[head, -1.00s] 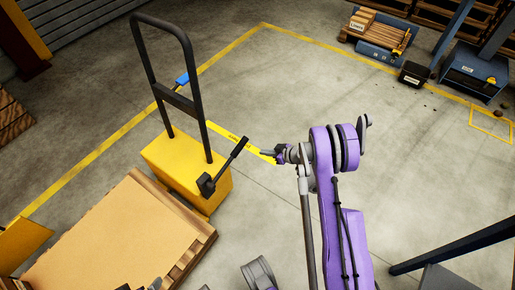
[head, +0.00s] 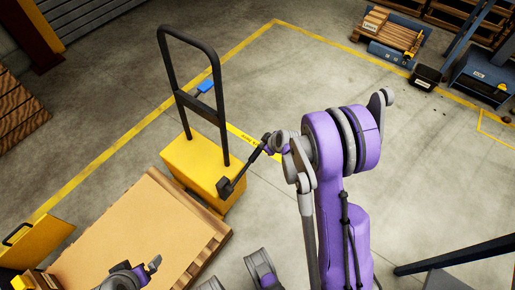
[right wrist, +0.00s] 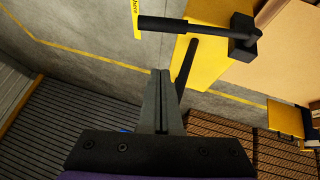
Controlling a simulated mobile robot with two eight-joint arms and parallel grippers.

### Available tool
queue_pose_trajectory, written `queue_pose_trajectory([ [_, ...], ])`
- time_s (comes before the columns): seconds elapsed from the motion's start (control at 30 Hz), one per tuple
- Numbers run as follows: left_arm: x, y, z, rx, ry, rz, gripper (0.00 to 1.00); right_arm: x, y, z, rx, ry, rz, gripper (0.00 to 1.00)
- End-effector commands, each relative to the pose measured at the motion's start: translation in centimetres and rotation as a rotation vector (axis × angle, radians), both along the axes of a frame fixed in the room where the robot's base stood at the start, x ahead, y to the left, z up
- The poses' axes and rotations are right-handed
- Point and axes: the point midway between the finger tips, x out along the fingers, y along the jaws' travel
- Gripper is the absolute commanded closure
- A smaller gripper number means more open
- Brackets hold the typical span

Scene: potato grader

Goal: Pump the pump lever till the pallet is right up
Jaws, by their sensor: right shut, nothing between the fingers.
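The pump lever (head: 241,171) is a dark bar with a thicker grip, slanting up to the right from the yellow lift truck body (head: 187,158). Its grip also crosses the top of the right wrist view (right wrist: 180,24). My right gripper (head: 270,143) is at the lever's outer end, shut and empty. In the right wrist view its closed fingertips (right wrist: 160,72) point at the lever, just below the grip; contact cannot be told. The pallet (head: 212,252) carries a flat tan load (head: 130,225) beside the truck. My left gripper (head: 148,270) shows partly at the bottom left; its opening is unclear.
The truck's black upright handle frame (head: 221,95) stands behind the lever. A yellow bin (head: 38,243) is left of the pallet. A dark blue beam (head: 455,255) is at lower right. Open floor (head: 300,75) lies beyond, with crates (head: 392,33) at the back right.

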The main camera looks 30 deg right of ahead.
Motion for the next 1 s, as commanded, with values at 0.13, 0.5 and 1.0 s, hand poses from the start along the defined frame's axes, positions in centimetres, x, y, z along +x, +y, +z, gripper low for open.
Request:
queue_pose_trajectory([
  [0.13, 0.0, 0.0, -0.3, 0.0, 0.001, 0.0, 0.0, 0.6, 0.1, -0.9, 0.001, 0.0, 0.001, 1.0],
  [0.5, 0.1, 0.0, -1.9, 0.0, 0.007, 0.0, 0.0, 5.0, 0.3, -7.1, 0.002, 0.001, 0.002, 1.0],
  [1.0, 0.2, 0.0, -3.0, 0.0, 0.011, 0.0, 0.0, 5.5, -0.8, -11.9, 0.001, 0.0, 0.0, 1.0],
])
